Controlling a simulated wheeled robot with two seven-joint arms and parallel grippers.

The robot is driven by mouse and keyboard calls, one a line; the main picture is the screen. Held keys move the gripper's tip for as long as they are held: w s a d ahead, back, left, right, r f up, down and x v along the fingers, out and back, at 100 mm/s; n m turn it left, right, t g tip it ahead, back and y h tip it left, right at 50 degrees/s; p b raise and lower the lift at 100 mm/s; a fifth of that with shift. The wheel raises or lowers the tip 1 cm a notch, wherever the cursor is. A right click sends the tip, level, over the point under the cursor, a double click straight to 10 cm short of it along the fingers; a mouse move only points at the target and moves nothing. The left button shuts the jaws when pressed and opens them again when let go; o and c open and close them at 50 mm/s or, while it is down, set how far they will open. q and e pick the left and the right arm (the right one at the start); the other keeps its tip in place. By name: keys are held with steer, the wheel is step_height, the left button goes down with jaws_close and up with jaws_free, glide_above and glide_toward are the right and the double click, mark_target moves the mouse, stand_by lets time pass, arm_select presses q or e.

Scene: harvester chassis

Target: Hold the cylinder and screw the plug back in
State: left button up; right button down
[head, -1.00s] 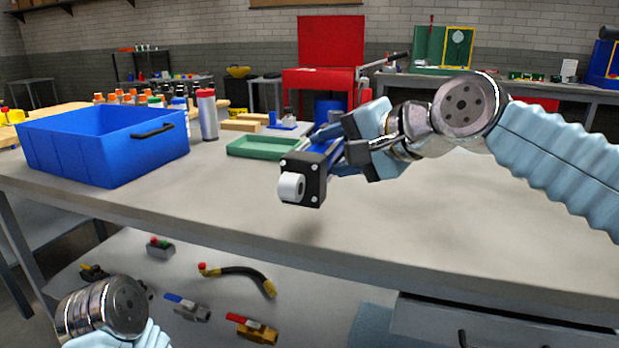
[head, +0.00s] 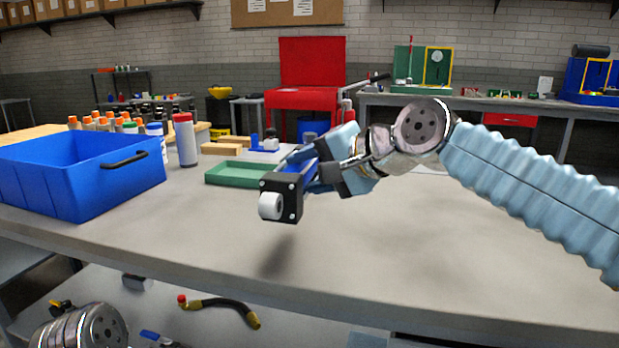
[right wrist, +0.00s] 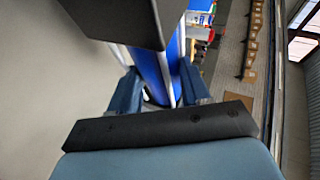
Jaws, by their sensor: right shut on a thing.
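The cylinder (head: 283,196) is held above the workbench, its black square end block facing me at the lower left. A white round piece (head: 271,206) sticks out of that block; I cannot tell if it is the plug. My right gripper (head: 318,172) is shut on the cylinder's blue body behind the block. In the right wrist view, the blue body (right wrist: 160,70) lies between the two fingers (right wrist: 160,92), and the black block (right wrist: 115,20) covers the top. Only part of my left arm shows at the bottom left; its gripper is out of view.
A blue bin (head: 80,180) stands on the left of the workbench (head: 420,260). Behind are a green tray (head: 237,174), wooden blocks and several bottles (head: 185,140). A hose (head: 222,308) lies on the lower shelf. The bench's right side is clear.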

mark_target(313, 168)
steer(key=w, duration=0.2)
steer(key=w+f, duration=0.1)
steer(key=shift+w+a, duration=0.25)
steer(key=w+f, duration=0.2)
steer(key=f, duration=0.1)
steer(key=w+f, duration=0.1)
steer(key=w, duration=0.1)
steer(key=shift+w+a+f, duration=0.1)
steer(key=shift+a+f, duration=0.2)
steer(key=shift+f, duration=0.05)
steer(key=shift+w+f, duration=0.35)
steer(key=shift+w+a+f, duration=0.1)
steer(key=shift+w+f, duration=0.2)
steer(key=shift+f, duration=0.15)
steer(key=shift+w+f+b, duration=0.1)
steer(key=shift+f+b, duration=0.2)
steer(key=shift+f, duration=1.3)
steer(key=c, duration=1)
jaws_free()
steer(key=shift+f, duration=0.35)
steer(key=shift+o, duration=1.1)
